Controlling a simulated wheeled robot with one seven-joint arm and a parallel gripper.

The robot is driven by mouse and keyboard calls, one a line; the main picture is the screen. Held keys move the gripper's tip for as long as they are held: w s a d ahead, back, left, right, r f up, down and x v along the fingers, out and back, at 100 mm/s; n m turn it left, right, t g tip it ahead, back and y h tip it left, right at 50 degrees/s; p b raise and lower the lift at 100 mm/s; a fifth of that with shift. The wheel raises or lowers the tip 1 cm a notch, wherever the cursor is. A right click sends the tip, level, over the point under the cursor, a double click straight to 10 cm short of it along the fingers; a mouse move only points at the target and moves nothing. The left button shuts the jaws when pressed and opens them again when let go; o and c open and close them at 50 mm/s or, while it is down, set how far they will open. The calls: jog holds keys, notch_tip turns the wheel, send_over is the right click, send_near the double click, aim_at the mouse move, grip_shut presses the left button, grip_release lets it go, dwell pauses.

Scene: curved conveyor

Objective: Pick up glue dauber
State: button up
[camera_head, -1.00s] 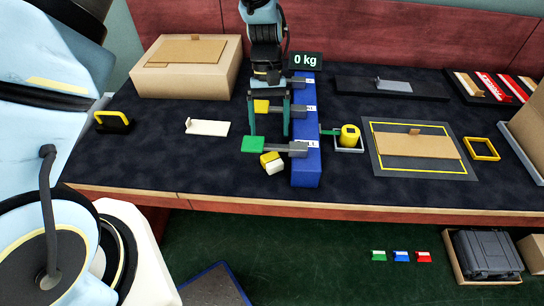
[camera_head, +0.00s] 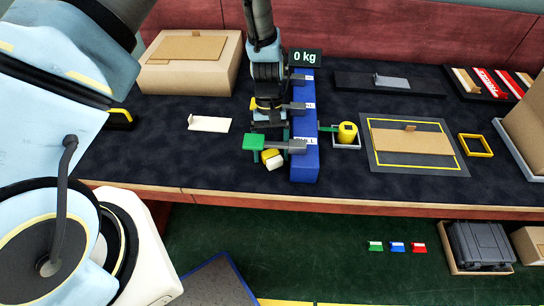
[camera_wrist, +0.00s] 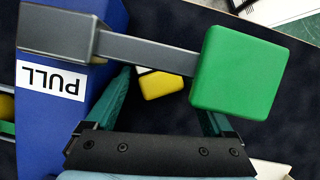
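I cannot tell for certain which item is the glue dauber. A yellow round pot with a green handle (camera_head: 347,132) stands in a small grey tray right of the blue rack. A green block on a grey bar (camera_head: 254,143) sticks out left from the rack; the green block (camera_wrist: 238,72) is large in the wrist view. A small yellow-and-white piece (camera_head: 271,158) lies on the table below the bar; it also shows in the wrist view (camera_wrist: 160,85). My gripper (camera_head: 270,138) is open and empty around the bar's level; the bar and green block hide its fingertips.
The blue rack (camera_head: 305,165), labelled PULL, stands close on the gripper's right. A white plate-like piece (camera_head: 209,124) lies to the left. A cardboard box (camera_head: 190,75) is at back left. A brown board (camera_head: 410,146) lies on a yellow-outlined mat at right.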

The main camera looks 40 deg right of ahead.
jog(key=c, duration=1.2)
jog(key=shift+r, duration=0.15)
